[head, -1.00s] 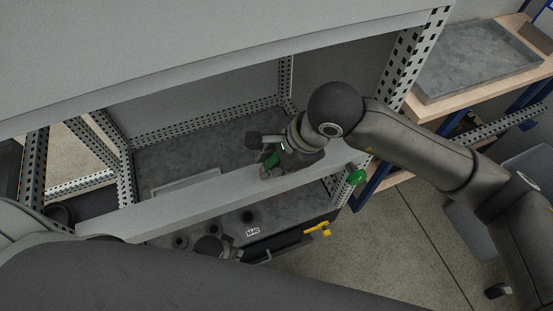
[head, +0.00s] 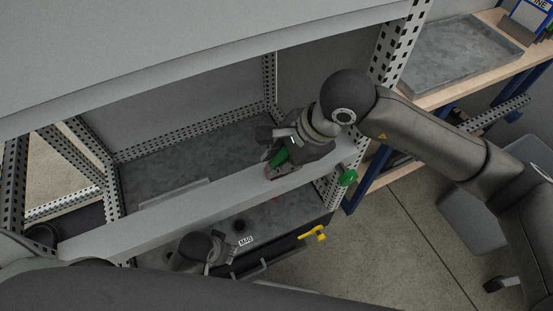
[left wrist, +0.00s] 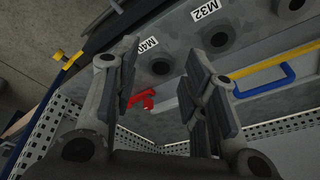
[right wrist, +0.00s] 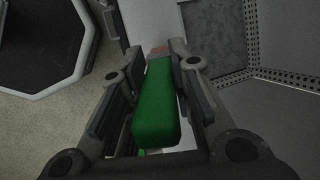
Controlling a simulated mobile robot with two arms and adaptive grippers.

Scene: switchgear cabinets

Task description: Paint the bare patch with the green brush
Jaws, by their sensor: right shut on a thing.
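My right gripper (head: 280,150) is shut on the green brush (right wrist: 156,105), just above the grey beam across the cabinet front (head: 215,190). The brush also shows in the head view (head: 279,157), its lower end at the beam. A pinkish-brown area (right wrist: 160,50) shows beyond the green handle in the right wrist view. I cannot tell whether it is the brush tip or the bare patch, nor whether they touch. My left gripper (left wrist: 162,75) is open and empty, over the dark panel near the M40 label (left wrist: 149,46).
A red piece (left wrist: 143,100) lies beyond my left fingers. A green knob (head: 348,177) is at the right post. A grey tray (head: 460,58) lies on the bench at right.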

